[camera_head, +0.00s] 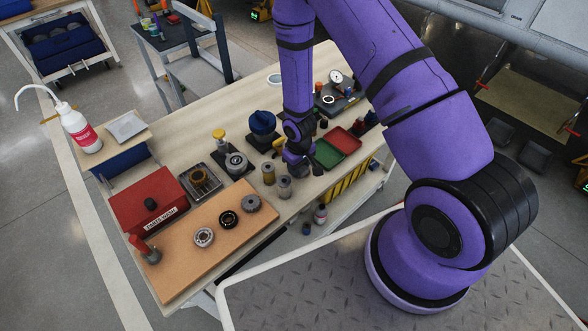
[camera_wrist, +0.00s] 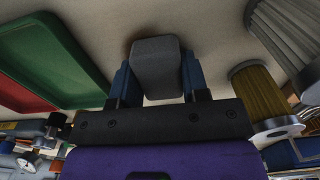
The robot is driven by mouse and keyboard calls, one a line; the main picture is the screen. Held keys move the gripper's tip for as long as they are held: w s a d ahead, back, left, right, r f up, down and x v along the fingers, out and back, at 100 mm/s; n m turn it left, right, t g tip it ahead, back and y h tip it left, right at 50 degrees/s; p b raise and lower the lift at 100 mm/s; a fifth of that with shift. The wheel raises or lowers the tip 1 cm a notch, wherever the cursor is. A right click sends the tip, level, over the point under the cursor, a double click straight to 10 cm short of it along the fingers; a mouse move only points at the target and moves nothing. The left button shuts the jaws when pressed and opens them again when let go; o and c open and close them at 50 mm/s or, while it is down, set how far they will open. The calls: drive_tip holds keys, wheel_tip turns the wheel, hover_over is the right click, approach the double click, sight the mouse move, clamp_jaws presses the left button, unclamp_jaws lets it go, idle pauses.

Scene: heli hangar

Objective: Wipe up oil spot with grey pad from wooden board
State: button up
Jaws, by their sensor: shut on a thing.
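In the wrist view my gripper (camera_wrist: 156,66) is shut on the grey pad (camera_wrist: 156,75), with a blue finger on each side. The pad is close to the pale surface; I cannot tell if it touches. A faint brown stain, perhaps the oil spot (camera_wrist: 129,46), shows beside the pad's upper left edge; the pad hides the rest. My arm hides the pad in the head view. A tan board (camera_head: 187,262) with metal parts lies at the bench's near left.
A green tray (camera_head: 326,154) and a red tray (camera_head: 350,142) lie close right of my gripper. A red parts-wash box (camera_head: 143,200) is farther left.

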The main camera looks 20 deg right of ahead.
drive_tip(key=shift+w+d, duration=0.3)
drive_tip(key=shift+d, duration=0.6)
drive_tip(key=shift+w+d, duration=0.25)
drive_tip(key=shift+d, duration=0.65)
drive_tip(key=shift+a, duration=0.15)
drive_tip(key=shift+s+a+r, duration=0.1)
drive_tip(key=shift+s+a, duration=0.2)
drive_tip(key=shift+a, duration=0.55)
drive_tip(key=shift+s+a, duration=0.25)
drive_tip(key=shift+a, duration=0.6)
drive_tip(key=shift+s+a, duration=0.3)
drive_tip(key=shift+a, duration=0.55)
drive_tip(key=shift+s+a, duration=0.25)
drive_tip(key=shift+a, duration=0.6)
drive_tip(key=shift+r, duration=2.85)
drive_tip(key=shift+r, duration=0.1)
